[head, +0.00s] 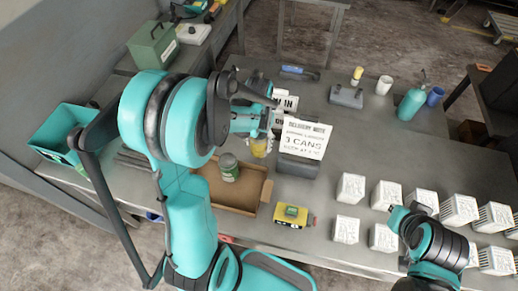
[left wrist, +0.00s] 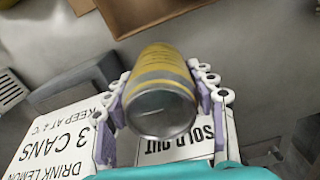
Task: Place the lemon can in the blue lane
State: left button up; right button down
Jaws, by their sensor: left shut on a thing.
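My left gripper (head: 258,128) is shut on the yellow lemon can (head: 262,147) and holds it above the grey table, near the back right corner of the cardboard tray. In the left wrist view the can (left wrist: 162,92) sits between the left gripper's two fingers (left wrist: 163,97), its silver end facing the camera. A white note (head: 303,138) reading "3 CANS" stands beside the gripper; in the left wrist view it also reads "DRINK LEMON". I cannot make out a blue lane. Part of my right arm shows at the lower right, but its gripper does not.
The cardboard tray (head: 258,191) holds a green can (head: 229,168). A yellow device (head: 292,215) lies right of it. Several white boxes (head: 351,188) cover the right of the table. A "SOLD OUT" card (left wrist: 180,143) lies below the can in the wrist view. A teal bin (head: 62,130) is left.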

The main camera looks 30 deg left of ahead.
aim_at(258, 149)
pick_arm(q)
jog(key=shift+a+f, duration=0.15)
jog(key=shift+f, duration=0.35)
jog(key=shift+f+b, duration=0.5)
jog(key=shift+f, duration=1.1)
jog(key=shift+f, duration=0.15)
jog(key=o, duration=1.6)
